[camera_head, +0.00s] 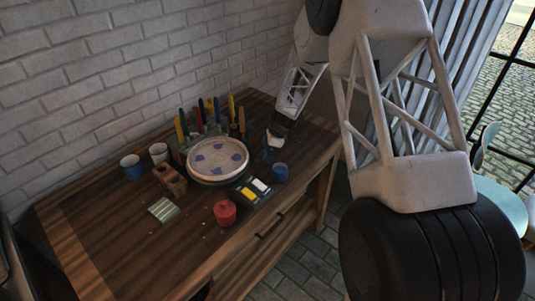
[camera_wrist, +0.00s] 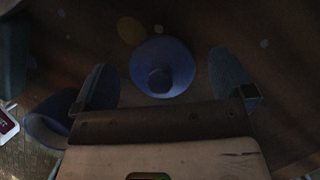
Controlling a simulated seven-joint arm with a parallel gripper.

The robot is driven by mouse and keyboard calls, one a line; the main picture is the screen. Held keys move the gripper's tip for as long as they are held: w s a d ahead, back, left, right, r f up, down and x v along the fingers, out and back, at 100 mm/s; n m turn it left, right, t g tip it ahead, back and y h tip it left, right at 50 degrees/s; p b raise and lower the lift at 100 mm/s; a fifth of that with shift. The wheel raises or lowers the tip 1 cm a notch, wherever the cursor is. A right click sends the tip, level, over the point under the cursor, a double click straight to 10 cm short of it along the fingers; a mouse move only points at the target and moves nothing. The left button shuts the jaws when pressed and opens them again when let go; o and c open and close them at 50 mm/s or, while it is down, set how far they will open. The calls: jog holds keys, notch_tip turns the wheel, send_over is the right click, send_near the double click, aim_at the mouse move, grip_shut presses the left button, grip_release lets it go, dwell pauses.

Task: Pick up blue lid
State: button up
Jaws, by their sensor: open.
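The blue lid (camera_wrist: 162,62) lies on the dark wooden table in the wrist view, a round disc with a small knob facing up. In the head view, a small blue shape beneath my gripper (camera_head: 278,140) appears to be the lid (camera_head: 267,156), but it is partly hidden and dim. My gripper (camera_wrist: 161,72) is open in the wrist view, with one finger on each side of the lid and gaps to both. The lid is not held. The height of the fingers above the table is hard to tell.
A blue pot (camera_head: 280,173) stands close to the lid; it also shows beside the left finger in the wrist view (camera_wrist: 45,122). A painted plate (camera_head: 217,157), paint tray (camera_head: 251,191), red pot (camera_head: 225,213), mugs (camera_head: 132,166) and upright tools (camera_head: 197,121) are to the left.

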dwell(0.5)
jog(key=c, duration=0.9)
jog(key=shift+r, duration=0.15)
notch_tip(320, 180, up, 10)
jog(key=shift+f, duration=0.15)
dwell(0.6)
jog(key=shift+n, duration=0.4)
jog(key=s+d, duration=0.1)
jog(key=s, duration=0.3)
jog(key=s+d+r, duration=0.1)
jog(key=s, duration=0.3)
jog(key=s+d+r, duration=0.1)
jog(key=s, duration=0.3)
jog(key=shift+s+d+r, duration=0.2)
jog(key=shift+s+d, duration=0.05)
jog(key=shift+s, duration=0.15)
